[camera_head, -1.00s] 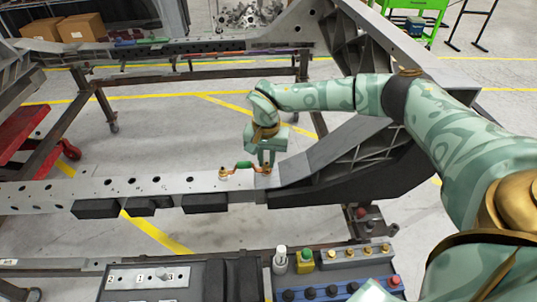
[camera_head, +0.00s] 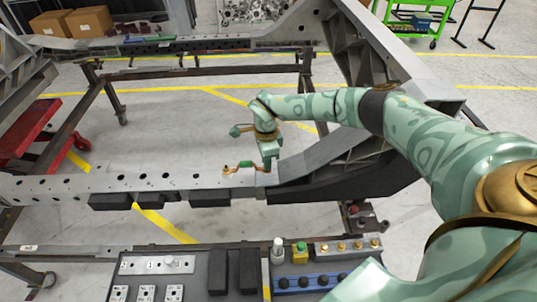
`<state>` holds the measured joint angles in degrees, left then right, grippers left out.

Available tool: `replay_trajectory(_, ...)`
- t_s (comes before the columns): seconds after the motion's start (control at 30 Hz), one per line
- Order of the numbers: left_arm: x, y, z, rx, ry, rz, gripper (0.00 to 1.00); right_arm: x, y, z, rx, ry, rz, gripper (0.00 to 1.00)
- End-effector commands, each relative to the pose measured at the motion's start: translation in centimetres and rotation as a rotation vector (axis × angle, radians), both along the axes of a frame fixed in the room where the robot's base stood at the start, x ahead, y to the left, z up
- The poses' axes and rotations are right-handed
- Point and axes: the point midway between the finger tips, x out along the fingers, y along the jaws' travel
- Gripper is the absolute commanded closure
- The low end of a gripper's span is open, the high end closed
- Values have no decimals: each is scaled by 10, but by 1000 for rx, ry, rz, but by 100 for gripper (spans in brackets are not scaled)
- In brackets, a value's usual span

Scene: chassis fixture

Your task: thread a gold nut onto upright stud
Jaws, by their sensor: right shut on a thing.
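My right gripper (camera_head: 268,161) points down at the right end of a small green and red bracket (camera_head: 246,165) on the near grey rail (camera_head: 185,182). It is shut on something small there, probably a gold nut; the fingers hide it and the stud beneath. A gold nut (camera_head: 227,171) sits at the bracket's left end. Several more gold nuts (camera_head: 341,247) stand in a row on a grey holder at the bottom right. My left gripper is out of view.
A dark tray (camera_head: 190,265) with black blocks and switch plates lies in front. A blue strip with black knobs (camera_head: 310,280), a green-yellow button box (camera_head: 300,254) and a white-topped cylinder (camera_head: 277,250) stand beside it. The curved chassis beam (camera_head: 345,150) rises right of the gripper.

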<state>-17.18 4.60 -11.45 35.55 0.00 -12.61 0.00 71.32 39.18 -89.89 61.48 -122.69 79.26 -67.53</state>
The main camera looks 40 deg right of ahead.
Motion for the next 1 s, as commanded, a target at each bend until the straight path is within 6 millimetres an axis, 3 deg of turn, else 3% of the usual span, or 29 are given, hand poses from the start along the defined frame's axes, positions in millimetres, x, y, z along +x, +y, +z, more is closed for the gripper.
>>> replay_trajectory(0.43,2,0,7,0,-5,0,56,-4,2,-4,1,11,-146,100)
replay_trajectory(0.8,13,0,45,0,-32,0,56,-3,2,-3,0,9,-1039,100)
replay_trajectory(1.0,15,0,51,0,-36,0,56,-3,1,-8,-1,9,-1346,100)
